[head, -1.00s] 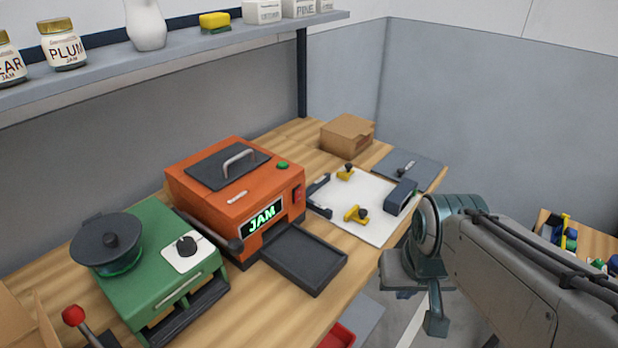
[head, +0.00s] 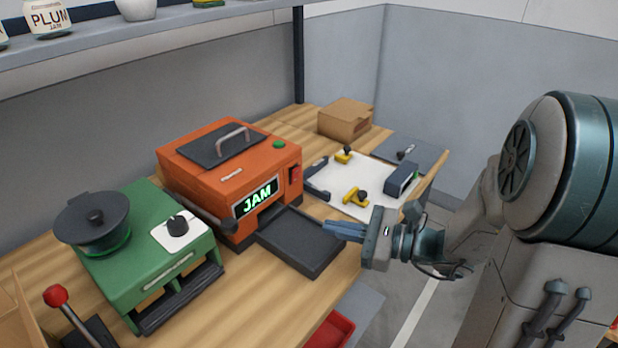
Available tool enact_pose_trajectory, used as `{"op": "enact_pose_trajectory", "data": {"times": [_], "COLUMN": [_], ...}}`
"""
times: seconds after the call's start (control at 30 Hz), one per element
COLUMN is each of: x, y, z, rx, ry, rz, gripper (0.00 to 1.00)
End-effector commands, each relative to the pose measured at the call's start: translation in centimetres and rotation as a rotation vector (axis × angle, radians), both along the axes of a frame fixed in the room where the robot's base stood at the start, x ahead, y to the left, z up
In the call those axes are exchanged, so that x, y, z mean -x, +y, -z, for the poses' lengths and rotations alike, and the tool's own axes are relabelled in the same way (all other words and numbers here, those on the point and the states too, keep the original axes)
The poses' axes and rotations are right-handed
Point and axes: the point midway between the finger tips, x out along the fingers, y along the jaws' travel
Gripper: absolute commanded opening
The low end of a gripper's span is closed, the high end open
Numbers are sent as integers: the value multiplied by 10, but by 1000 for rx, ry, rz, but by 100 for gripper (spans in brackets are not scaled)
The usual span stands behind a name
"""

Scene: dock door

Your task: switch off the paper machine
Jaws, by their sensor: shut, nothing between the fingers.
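The orange machine (head: 205,185), which looks like the paper machine, stands on the wooden bench with a dark lid and handle on top. Its front display (head: 257,198) is lit and reads JAM in green. A red switch (head: 295,174) sits on the right of its front, and a green button (head: 279,144) on its top. A dark tray (head: 305,245) sticks out from its front. My gripper (head: 326,228) is shut and empty, pointing left, over or beside the tray's right end. It is to the right of and nearer than the red switch, apart from it.
A green machine (head: 165,265) with a dark pot (head: 95,217) and black knob (head: 178,224) stands left. A white board (head: 345,190) with yellow clamps and a cardboard box (head: 345,119) lie behind my gripper. A red-knobbed lever (head: 56,296) is front left. A shelf (head: 180,35) hangs above.

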Motion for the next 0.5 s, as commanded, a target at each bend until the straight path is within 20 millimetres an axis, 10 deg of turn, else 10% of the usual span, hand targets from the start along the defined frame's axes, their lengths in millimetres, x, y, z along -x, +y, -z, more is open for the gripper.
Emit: {"op": "enact_pose_trajectory", "data": {"times": [0.2, 0.5], "x": [-43, -53], "y": [-39, -51], "z": [6, 5], "rx": [-218, -268], "ry": [59, 67], "rz": [241, 303], "gripper": [0, 0]}}
